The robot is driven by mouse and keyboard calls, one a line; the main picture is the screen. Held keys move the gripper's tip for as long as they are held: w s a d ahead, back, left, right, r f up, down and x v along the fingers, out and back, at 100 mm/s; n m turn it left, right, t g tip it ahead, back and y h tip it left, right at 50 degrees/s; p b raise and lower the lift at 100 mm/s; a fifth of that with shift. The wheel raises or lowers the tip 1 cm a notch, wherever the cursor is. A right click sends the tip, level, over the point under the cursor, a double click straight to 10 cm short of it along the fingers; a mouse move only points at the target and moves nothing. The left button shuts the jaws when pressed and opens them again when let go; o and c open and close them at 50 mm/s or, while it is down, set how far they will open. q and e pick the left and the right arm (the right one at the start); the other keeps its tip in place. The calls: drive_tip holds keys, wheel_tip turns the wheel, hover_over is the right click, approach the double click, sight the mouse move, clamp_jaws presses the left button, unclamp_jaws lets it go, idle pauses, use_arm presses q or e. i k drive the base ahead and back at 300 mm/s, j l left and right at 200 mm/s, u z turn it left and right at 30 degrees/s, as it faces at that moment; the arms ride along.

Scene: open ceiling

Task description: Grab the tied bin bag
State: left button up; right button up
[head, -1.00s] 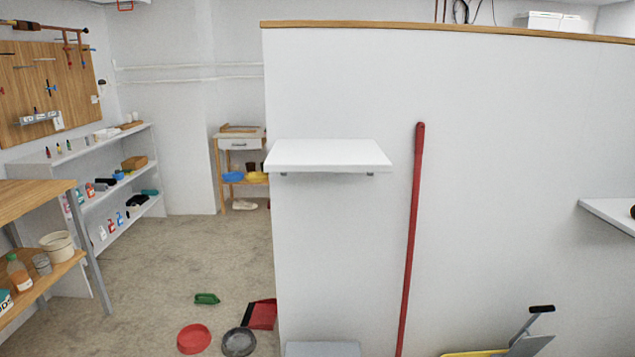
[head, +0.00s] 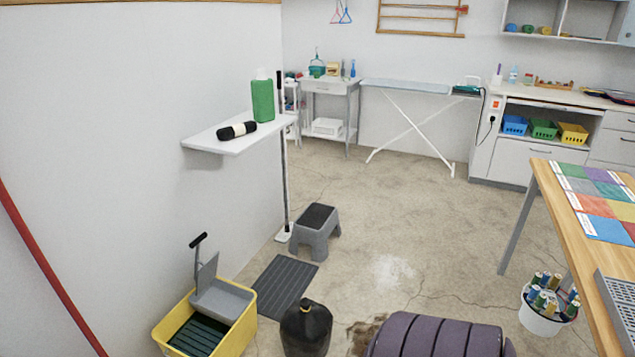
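A black, rounded bag-like object (head: 306,332) with a gathered neck stands on the floor at the bottom of the head view; it looks like the tied bin bag. Its lower edge is cut off by the frame. A small black roll with a pale band (head: 237,130) lies on the white wall shelf. Neither of my grippers is in view.
A yellow mop bucket (head: 245,325) with a grey wringer stands left of the bag, and a dark mat (head: 284,287) lies behind it. A purple ribbed seat (head: 437,338) is close on the right. A grey step stool (head: 315,232) stands further back. Floor beyond is open.

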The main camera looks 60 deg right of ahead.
sight(307, 327)
drive_tip(key=l+z, duration=0.2)
drive_tip(key=z, duration=1.65)
